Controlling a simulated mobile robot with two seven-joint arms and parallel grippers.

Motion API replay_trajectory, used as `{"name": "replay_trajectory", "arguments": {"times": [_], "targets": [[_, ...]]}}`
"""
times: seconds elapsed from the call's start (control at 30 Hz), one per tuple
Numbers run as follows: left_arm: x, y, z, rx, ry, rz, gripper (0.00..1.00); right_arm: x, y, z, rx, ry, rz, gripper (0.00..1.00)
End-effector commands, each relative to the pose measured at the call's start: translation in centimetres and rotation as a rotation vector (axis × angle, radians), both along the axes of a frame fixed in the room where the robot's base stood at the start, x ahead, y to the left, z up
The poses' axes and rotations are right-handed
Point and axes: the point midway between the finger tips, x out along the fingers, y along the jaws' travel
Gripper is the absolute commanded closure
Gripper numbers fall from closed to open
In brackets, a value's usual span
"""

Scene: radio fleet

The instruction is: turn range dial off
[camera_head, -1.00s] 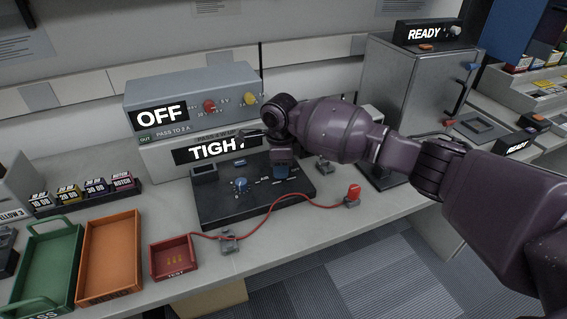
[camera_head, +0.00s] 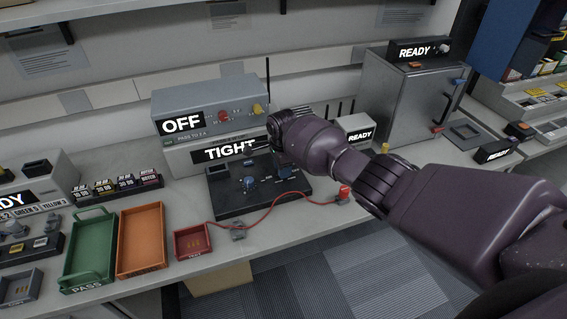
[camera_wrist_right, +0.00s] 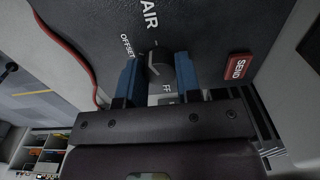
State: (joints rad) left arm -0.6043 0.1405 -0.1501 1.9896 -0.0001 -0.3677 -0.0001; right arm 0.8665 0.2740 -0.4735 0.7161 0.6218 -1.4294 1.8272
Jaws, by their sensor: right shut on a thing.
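The dark test panel (camera_head: 235,205) lies on the bench below a lit sign reading TIGHT (camera_head: 230,149). My right gripper (camera_head: 285,172) points down over the panel's right part. In the right wrist view its two blue fingers (camera_wrist_right: 157,75) are on either side of a small dark dial knob (camera_wrist_right: 158,57), shut on it. Labels OFFSET, AIR and a partly hidden FF surround the knob. The range name is not readable, so I cannot tell for certain that this is the range dial. A blue knob (camera_head: 248,184) shows left of the gripper. My left gripper is not in view.
A red SEND button (camera_wrist_right: 238,67) is close beside the fingers. A red cable (camera_head: 275,207) runs along the panel's front. The green tray (camera_head: 91,285), orange tray (camera_head: 141,270) and red tray (camera_head: 192,255) stand left. A grey cabinet (camera_head: 405,115) stands right.

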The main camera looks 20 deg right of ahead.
Motion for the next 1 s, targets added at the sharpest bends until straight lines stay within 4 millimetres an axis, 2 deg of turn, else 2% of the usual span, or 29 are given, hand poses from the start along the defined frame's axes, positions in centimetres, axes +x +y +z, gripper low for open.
{"name": "replay_trajectory", "arguments": {"times": [0.03, 0.3, 1.0], "targets": [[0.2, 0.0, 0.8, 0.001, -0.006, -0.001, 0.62, -0.2, 0.2, 0.2, 0.004, 0.005, 0.021, 0.92], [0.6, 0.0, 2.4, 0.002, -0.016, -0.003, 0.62, -0.1, 0.2, 0.1, 0.004, 0.004, 0.183, 0.92], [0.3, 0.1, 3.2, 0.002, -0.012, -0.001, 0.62, -0.1, 0.2, 0.0, 0.005, 0.001, 0.845, 0.92]]}}
